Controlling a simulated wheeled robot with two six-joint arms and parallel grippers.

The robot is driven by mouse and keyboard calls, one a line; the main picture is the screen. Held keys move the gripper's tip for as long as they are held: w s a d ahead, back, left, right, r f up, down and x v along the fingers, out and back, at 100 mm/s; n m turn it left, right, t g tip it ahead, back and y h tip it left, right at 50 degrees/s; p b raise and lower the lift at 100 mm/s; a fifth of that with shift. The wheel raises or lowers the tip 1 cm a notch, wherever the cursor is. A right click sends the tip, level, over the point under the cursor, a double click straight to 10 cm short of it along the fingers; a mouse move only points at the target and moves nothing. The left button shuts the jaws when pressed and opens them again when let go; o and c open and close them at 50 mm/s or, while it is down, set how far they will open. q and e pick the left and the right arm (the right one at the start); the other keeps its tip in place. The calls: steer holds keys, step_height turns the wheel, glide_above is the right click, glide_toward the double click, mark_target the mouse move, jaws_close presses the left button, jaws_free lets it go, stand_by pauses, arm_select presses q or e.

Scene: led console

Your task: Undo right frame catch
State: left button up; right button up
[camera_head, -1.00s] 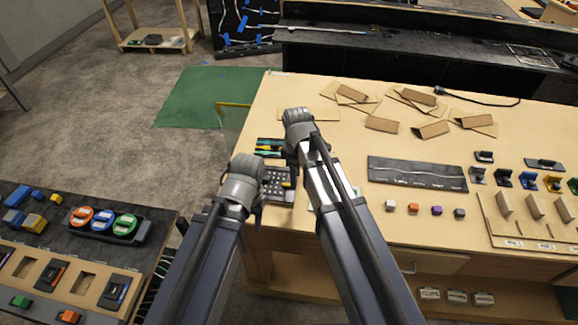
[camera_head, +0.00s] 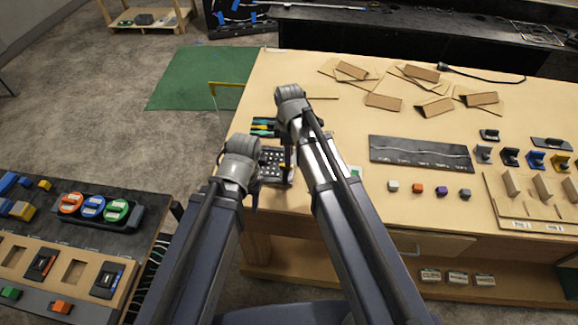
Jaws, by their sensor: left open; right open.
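A small dark console (camera_head: 271,166) with rows of pale dots sits near the left front corner of the wooden table. A small yellow part shows at its right side. My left gripper (camera_head: 252,180) is at the console's left edge, mostly hidden behind its wrist. My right gripper (camera_head: 289,152) is over the console's right side, partly hidden by its own arm. Both grippers are open, and I see nothing held in either. The right frame catch cannot be made out; my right arm covers part of that side, and whether either gripper touches the console cannot be told.
Tools with green and yellow handles (camera_head: 263,127) lie just behind the console. A black strip (camera_head: 420,153), small coloured cubes (camera_head: 417,188) and cardboard pieces (camera_head: 384,101) lie to the right. A dark bench (camera_head: 150,225) stands at left, across a gap from the table.

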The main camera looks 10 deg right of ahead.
steer(key=shift+f+b, duration=1.45)
steer(key=shift+f, duration=0.5)
steer(key=shift+c, duration=0.3)
jaws_close()
